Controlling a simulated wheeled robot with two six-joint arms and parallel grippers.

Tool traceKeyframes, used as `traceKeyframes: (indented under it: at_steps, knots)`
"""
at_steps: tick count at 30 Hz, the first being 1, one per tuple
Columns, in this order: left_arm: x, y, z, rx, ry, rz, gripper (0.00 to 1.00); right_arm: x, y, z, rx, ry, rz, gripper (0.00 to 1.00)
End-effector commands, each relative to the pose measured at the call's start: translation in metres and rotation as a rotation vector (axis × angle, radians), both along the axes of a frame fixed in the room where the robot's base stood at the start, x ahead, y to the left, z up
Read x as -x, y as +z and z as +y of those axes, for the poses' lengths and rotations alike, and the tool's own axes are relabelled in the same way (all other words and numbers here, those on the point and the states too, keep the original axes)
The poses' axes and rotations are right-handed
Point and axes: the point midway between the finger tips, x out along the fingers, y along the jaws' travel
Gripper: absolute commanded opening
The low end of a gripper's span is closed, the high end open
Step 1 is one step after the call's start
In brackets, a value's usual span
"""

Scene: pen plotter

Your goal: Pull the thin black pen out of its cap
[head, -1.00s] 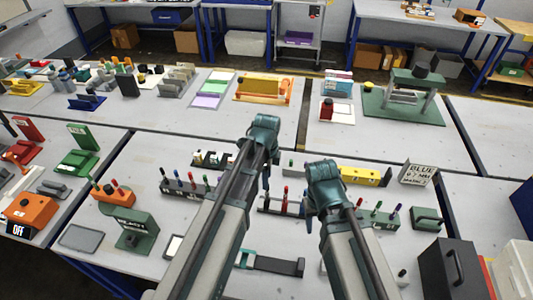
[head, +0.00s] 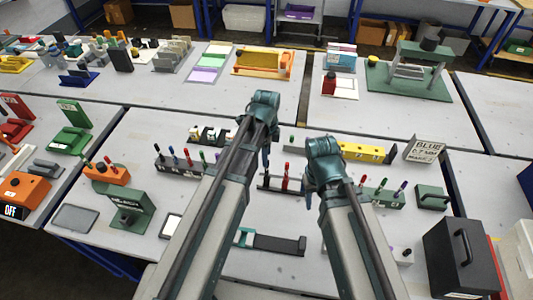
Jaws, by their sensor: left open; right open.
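Several pens stand in holders on the middle table: a dark rack (head: 182,167) at left, a low rack (head: 275,187) between my arms, and a green rack (head: 385,199) at right. I cannot tell at this size which one is the thin black pen or its cap. My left gripper (head: 266,162) hangs down behind its wrist, above and near the low middle rack. My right gripper (head: 308,197) points down at that rack's right end. Both are open; their fingertips are small and partly hidden by my wrists.
A yellow block (head: 362,152) and a sign reading BLUE (head: 424,151) stand at the back right. A green box (head: 432,198) and a large black box (head: 460,255) are at right. A green stand (head: 130,209) is at left. The front middle holds a dark bar (head: 280,244).

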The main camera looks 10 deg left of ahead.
Motion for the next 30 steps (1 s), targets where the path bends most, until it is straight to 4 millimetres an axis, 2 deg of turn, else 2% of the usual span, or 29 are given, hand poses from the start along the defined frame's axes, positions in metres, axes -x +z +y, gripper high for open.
traceKeyframes:
  at_steps: [1,16,21,30]
  knots:
    - [0.000,-0.015,0.000,0.000,0.000,0.000,0.53,0.000,-0.015,0.000,0.000,0.000,0.000,0.50]
    - [0.000,-0.084,0.000,0.000,0.000,0.000,0.53,0.000,-0.084,0.000,0.000,0.000,0.000,0.50]
    - [0.000,-0.095,0.000,0.000,0.000,0.000,0.53,0.000,-0.095,0.000,0.000,0.000,0.000,0.50]
    - [0.000,-0.095,0.000,0.000,0.000,0.000,0.53,0.000,-0.095,0.000,0.000,0.000,0.000,0.50]
